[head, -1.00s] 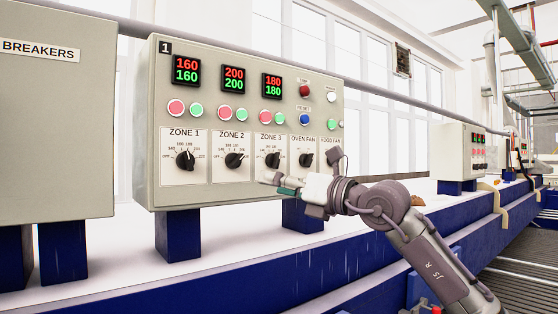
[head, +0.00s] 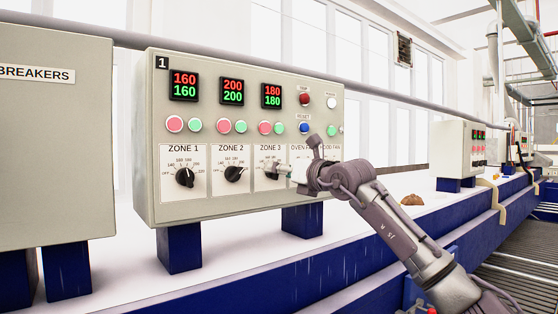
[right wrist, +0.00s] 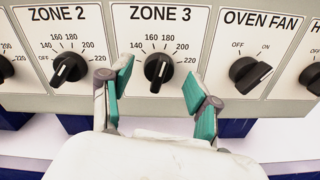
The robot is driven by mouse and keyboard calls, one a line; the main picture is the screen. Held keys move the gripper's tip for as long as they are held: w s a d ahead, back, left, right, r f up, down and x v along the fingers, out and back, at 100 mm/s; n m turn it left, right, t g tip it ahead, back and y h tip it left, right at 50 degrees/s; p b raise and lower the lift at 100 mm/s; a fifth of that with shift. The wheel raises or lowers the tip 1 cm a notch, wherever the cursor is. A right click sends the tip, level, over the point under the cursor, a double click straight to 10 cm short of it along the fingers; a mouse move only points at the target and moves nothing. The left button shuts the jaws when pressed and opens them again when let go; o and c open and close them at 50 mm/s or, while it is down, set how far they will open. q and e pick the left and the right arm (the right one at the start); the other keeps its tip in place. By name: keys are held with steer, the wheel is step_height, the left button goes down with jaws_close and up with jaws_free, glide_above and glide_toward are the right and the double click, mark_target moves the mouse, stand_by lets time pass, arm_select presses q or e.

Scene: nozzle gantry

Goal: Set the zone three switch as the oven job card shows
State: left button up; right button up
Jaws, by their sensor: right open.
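The zone 3 switch (right wrist: 159,70) is a black rotary knob on a white dial plate, marked from 140 to 220 in the right wrist view. Its bar stands roughly upright; I cannot read its exact setting. In the head view my right gripper (head: 282,170) covers part of its plate (head: 265,151). In the right wrist view my right gripper (right wrist: 157,72) is open, with one teal-padded finger on each side of the knob, apart from it. The display above zone 3 (head: 271,96) reads 180 over 180. No oven job card shows. My left gripper is not in view.
The zone 2 switch (right wrist: 69,69) and the oven fan switch (right wrist: 249,74) sit close on either side. Red and green buttons line the panel (head: 150,190) above. A BREAKERS cabinet (head: 50,150) stands at left. The panel stands on blue legs.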

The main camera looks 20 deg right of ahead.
steer(key=shift+x, duration=0.8)
steer(key=shift+f, duration=0.1)
steer(key=c, duration=1.1)
steer(key=shift+c, duration=0.2)
steer(key=shift+n, duration=0.4)
steer(key=shift+s+n, duration=0.1)
steer(key=shift+n, duration=2.3)
